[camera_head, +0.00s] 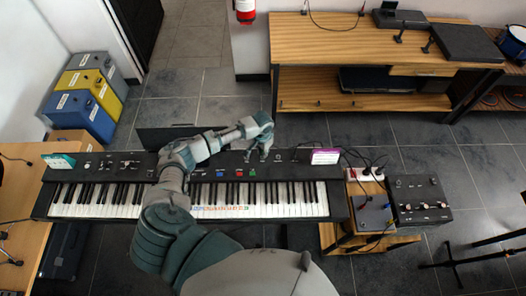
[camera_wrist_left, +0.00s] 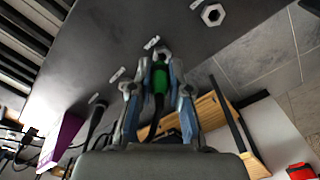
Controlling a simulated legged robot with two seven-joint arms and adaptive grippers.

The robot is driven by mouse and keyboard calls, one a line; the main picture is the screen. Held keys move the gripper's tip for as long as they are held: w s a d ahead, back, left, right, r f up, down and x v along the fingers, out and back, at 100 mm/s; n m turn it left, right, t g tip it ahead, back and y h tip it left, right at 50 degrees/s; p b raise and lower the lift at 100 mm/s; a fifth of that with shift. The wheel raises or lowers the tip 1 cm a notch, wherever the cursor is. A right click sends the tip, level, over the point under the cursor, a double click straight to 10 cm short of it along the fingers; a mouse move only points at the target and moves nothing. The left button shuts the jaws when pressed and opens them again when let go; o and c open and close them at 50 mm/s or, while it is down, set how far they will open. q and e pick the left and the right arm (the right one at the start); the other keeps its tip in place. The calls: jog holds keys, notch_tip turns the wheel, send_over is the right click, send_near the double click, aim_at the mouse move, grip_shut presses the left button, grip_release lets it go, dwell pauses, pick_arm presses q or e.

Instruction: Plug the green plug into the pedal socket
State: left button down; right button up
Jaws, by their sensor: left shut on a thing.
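My left gripper (camera_head: 262,154) is over the back edge of the keyboard (camera_head: 100,164), right of its middle. In the left wrist view, its fingers (camera_wrist_left: 158,84) are shut on the green plug (camera_wrist_left: 160,79), which has a dark cable trailing behind it. The plug points at the keyboard's dark panel (camera_wrist_left: 110,50). A metal nut-like part (camera_wrist_left: 163,53) shows at its front end, beside a small white label. I cannot tell whether the plug is in a socket. A separate hexagonal socket (camera_wrist_left: 213,15) is at upper right. I cannot read which is the pedal socket. The right gripper is out of view.
A black plug (camera_wrist_left: 96,119) with a cable is beside the gripper, near a purple box (camera_wrist_left: 62,140). A side stand with cables, a power strip (camera_head: 366,175) and a black box (camera_head: 421,200) is right of the keyboard. A wooden bench (camera_head: 350,52) stands behind.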

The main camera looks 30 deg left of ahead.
pick_arm(q)
jog(key=shift+a+f, duration=0.2)
jog(key=shift+f, duration=0.15)
jog(key=shift+d+f+b, duration=0.1)
jog(key=shift+f+b, duration=0.35)
jog(key=shift+f, duration=0.15)
jog(key=shift+f, duration=0.1)
dwell(0.4)
jog(key=c, duration=1)
grip_release()
jog(key=shift+c, duration=0.2)
notch_tip(320, 180, up, 12)
jog(key=shift+w+f, duration=0.1)
